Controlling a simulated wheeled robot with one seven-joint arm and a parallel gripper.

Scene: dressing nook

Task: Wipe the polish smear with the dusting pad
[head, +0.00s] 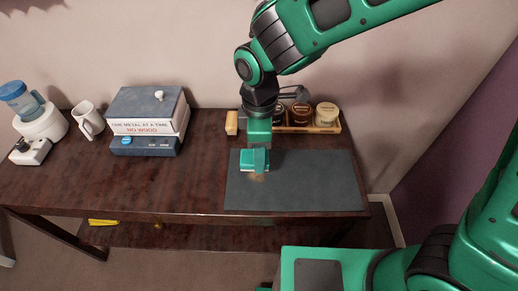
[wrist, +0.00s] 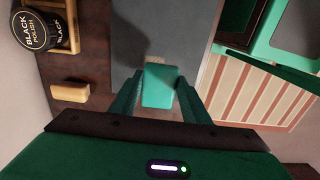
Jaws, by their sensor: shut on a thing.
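My gripper (head: 260,150) points down over the dark grey mat (head: 320,185) on the right part of the table. It is shut on the dusting pad (head: 247,160), a small teal block. In the wrist view the pad (wrist: 160,85) sits between the two green fingers (wrist: 160,98). The pad is at or very near the mat; I cannot tell whether it touches. The polish smear (head: 259,177) is a faint brownish patch on the mat, just in front of the pad. In the wrist view the smear (wrist: 155,59) shows at the pad's far edge, and part of it may be hidden.
A wooden tray (head: 310,129) with polish tins stands behind the mat. A tan block (head: 231,122) is at its left end; a tin (wrist: 29,30) reads "BLACK POLISH". The table between is clear.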

